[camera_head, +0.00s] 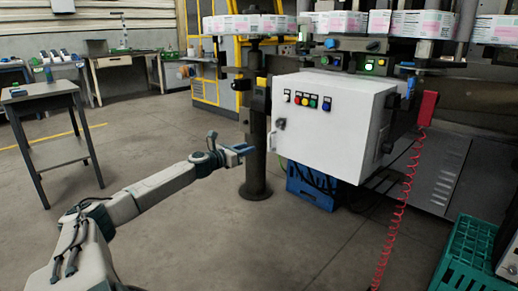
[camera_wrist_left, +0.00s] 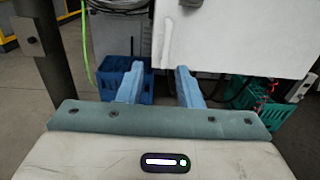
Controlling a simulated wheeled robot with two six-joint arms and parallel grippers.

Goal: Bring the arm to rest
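My left arm reaches in from the lower left in the head view. Its gripper (camera_head: 240,150) is held out in front of the black pillar, left of the white control box (camera_head: 335,118). In the left wrist view the two blue fingers of my left gripper (camera_wrist_left: 158,85) stand apart with nothing between them. The lower part of the white control box (camera_wrist_left: 235,35) is beyond the fingers. My right gripper is not in either view.
A blue crate (camera_head: 312,188) stands on the floor under the box. A black pillar (camera_head: 256,120) stands beside it. A red coiled cable (camera_head: 399,220) hangs at the right, near a green crate (camera_head: 465,262). A dark side table (camera_head: 45,95) is at the left. The middle floor is clear.

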